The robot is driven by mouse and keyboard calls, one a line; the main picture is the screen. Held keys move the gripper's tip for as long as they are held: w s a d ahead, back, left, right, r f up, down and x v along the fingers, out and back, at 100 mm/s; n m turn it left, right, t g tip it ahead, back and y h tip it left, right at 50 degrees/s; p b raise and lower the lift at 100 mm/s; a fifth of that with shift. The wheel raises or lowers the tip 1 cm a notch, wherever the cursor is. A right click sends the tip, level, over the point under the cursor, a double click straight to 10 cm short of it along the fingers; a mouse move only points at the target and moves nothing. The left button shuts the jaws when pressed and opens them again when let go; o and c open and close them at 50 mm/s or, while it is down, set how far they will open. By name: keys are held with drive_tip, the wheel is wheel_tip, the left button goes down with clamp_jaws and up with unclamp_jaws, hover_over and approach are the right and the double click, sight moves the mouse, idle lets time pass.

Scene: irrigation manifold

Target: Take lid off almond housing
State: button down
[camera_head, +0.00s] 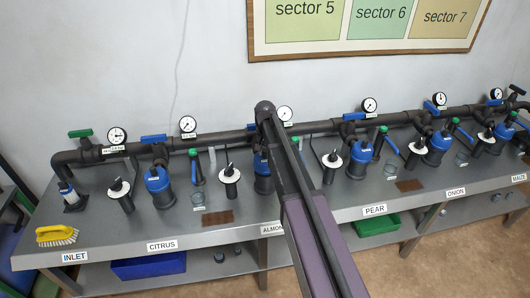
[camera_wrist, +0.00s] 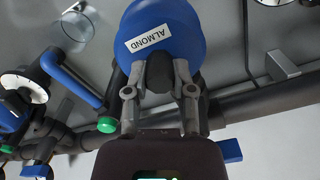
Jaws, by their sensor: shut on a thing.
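The almond housing (camera_wrist: 180,20) is a blue rounded body with a white ALMOND label (camera_wrist: 143,38), at the top middle of the wrist view. My gripper (camera_wrist: 159,78) has its two fingers closed on a dark, stubby part at the housing's near edge, which I take to be the lid's knob. In the head view, the blue almond housing (camera_head: 262,184) stands behind the ALMOND sign (camera_head: 271,230), partly covered by my arm. My gripper is hidden there. I cannot tell whether the lid is seated or raised.
A dark pipe (camera_head: 220,138) with gauges and blue valve levers runs along the bench (camera_head: 225,236). The citrus (camera_head: 158,180) and pear housings stand either side. A yellow brush (camera_head: 57,236) lies at the left. A clear cup (camera_wrist: 77,24) is near the housing.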

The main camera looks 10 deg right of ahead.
wheel_tip(320, 180, up, 2)
drive_tip(key=shift+r+p, duration=0.1)
drive_tip(key=shift+p, duration=0.6)
drive_tip(key=s+r+p, duration=0.1)
drive_tip(key=s, duration=1.5)
drive_tip(key=shift+s, duration=0.1)
